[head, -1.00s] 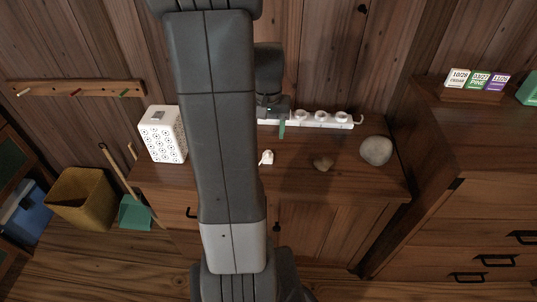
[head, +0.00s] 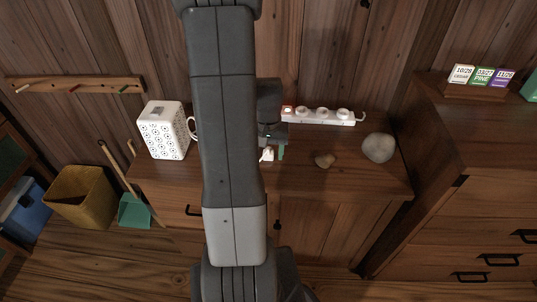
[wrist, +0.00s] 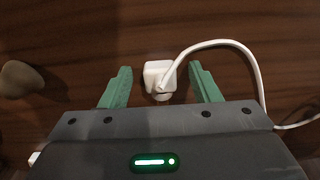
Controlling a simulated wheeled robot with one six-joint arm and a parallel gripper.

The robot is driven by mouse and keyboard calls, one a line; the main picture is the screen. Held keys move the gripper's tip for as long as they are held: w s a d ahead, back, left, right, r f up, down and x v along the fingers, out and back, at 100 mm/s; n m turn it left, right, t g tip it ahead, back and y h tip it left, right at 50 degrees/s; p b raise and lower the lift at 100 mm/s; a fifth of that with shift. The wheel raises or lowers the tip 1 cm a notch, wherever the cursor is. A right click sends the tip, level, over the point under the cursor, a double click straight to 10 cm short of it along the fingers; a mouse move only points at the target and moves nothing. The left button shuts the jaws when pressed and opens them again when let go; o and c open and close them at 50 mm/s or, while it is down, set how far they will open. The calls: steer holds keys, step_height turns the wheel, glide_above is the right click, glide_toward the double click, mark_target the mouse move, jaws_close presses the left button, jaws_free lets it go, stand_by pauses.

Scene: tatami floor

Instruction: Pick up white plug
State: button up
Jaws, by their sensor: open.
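The white plug (wrist: 158,75) lies on the dark wooden cabinet top, with a white cable curving away to the right in the wrist view. My gripper (wrist: 161,88) is open, its two green fingers apart on either side of the plug. The plug shows between the fingers and nothing is gripped. In the head view, the plug (head: 267,154) shows just below my gripper (head: 274,152), partly hidden by my arm. I cannot tell the exact height of the fingertips above the top.
A white power strip (head: 318,116) lies at the back of the cabinet top. A white patterned box (head: 163,132) and a mug handle (head: 192,128) are to the left.

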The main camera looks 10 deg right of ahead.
steer(key=c, duration=1)
